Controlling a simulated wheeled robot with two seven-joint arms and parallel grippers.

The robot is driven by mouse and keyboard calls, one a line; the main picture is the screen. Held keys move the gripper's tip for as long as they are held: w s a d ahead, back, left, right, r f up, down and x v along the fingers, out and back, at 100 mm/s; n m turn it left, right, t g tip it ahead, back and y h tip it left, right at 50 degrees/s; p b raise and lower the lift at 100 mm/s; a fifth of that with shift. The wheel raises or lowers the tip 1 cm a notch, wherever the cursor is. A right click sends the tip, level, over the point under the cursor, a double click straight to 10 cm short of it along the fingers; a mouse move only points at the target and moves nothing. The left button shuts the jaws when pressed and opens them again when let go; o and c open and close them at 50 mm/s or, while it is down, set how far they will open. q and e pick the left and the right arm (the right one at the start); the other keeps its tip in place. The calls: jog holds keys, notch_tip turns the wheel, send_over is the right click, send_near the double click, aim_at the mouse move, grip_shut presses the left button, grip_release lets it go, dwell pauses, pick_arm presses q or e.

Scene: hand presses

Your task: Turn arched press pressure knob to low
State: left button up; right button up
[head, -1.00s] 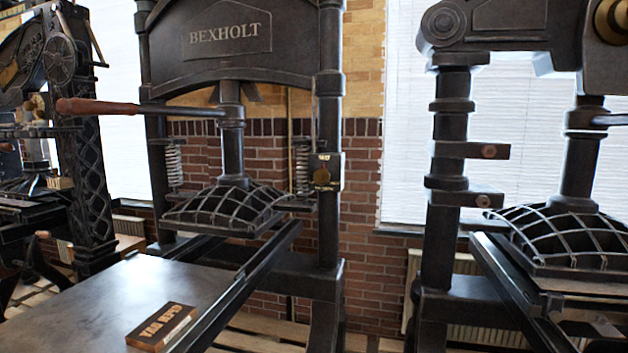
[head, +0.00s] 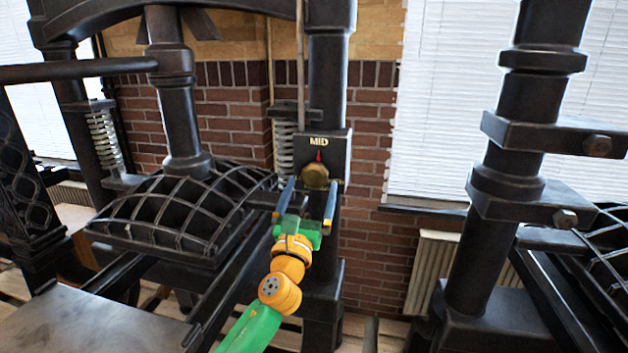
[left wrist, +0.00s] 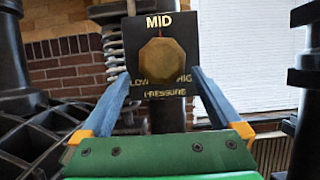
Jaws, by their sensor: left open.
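The arched press's pressure knob (head: 315,175) is a brass, many-sided knob on a black plate (head: 338,150) on the press's right column. A red pointer mark above it lines up with the word MID. In the left wrist view the knob (left wrist: 163,63) is central, with LOW at its lower left, a partly hidden HIGH at its lower right and PRESSURE below. My left gripper (head: 307,186) is open, its blue fingers pointing up at the plate, one to each side of the knob. The fingers look apart from the knob. My right gripper is out of view.
The press's ribbed platen (head: 190,215) and its rails are left of my arm. A coil spring (head: 284,145) hangs behind the column. Another press's column (head: 508,180) stands at the right. A brick wall gap and radiator (head: 432,275) lie between them.

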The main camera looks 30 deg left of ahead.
aim_at(315, 180)
pick_arm(q)
jog(key=shift+w+d+r, duration=0.1)
jog(key=shift+w+r, duration=0.25)
jog(key=shift+r, duration=0.3)
jog(key=shift+w+d+r, duration=0.1)
jog(key=shift+w+r, duration=0.25)
jog(key=shift+r, duration=0.25)
jog(key=shift+w+r, duration=0.1)
jog(key=shift+w, duration=0.1)
jog(key=shift+w+a+f, duration=0.3)
jog(key=shift+w+a, duration=0.1)
jog(key=shift+w, duration=0.1)
jog(key=shift+s+d+r, duration=0.1)
jog(key=shift+s, duration=0.05)
jog(key=c, duration=1.3)
jog(key=shift+c, duration=0.2)
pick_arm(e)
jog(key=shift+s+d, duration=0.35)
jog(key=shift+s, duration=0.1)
